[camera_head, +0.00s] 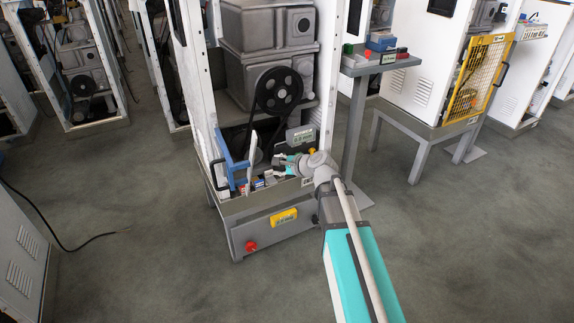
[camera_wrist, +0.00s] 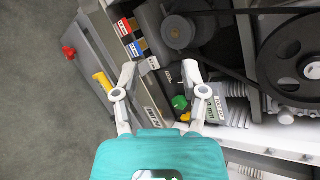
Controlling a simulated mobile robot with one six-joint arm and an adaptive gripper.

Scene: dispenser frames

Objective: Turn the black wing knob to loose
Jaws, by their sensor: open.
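My gripper (camera_wrist: 159,71) is open, its two pale fingers spread apart over the lower front of the dispenser frame (camera_wrist: 105,20). No object is held between them. In the head view my gripper (camera_head: 284,164) reaches in at the bottom of the open cabinet. I cannot make out the black wing knob for sure in either view. A dark grey round part (camera_wrist: 178,32) lies beyond the fingertips in the wrist view. A green part (camera_wrist: 180,103) with a yellow piece shows beside the right finger, which hides some of what lies there.
A large black belt pulley (camera_head: 279,90) and belt are above my gripper. A blue handle-like frame (camera_head: 232,160) stands to its left. A grey side table (camera_head: 380,64) stands right. Floor in front is clear.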

